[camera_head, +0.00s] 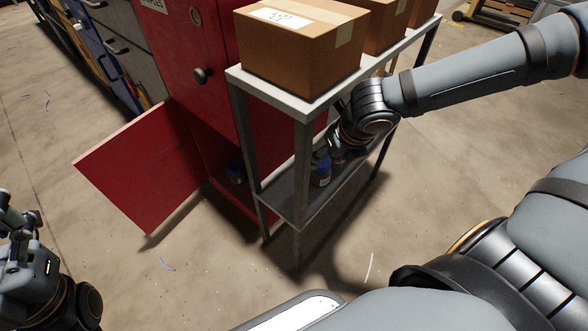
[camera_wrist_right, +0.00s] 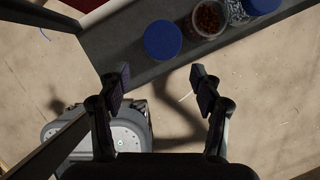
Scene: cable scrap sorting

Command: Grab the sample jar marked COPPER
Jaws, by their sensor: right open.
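In the right wrist view, a jar with a blue lid (camera_wrist_right: 163,40) stands on the grey lower shelf (camera_wrist_right: 110,40), just beyond my fingertips. To its right are a clear round jar of reddish-brown bits (camera_wrist_right: 208,18) and a jar of silvery bits (camera_wrist_right: 235,9), cut by the frame's top. No COPPER marking is readable. My right gripper (camera_wrist_right: 161,84) is open and empty, its fingers apart and not touching any jar. In the head view, a dark jar (camera_head: 320,174) shows on the lower shelf beside my right gripper (camera_head: 328,155). My left gripper (camera_head: 22,222) is at the far left; its fingers are unclear.
The rack's upper shelf (camera_head: 292,102) holds cardboard boxes (camera_head: 300,48) above my right gripper. Rack legs (camera_head: 302,190) stand close by. The red cabinet (camera_head: 190,50) has an open lower door (camera_head: 145,170), with another jar (camera_head: 236,173) inside. The floor in front is mostly clear.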

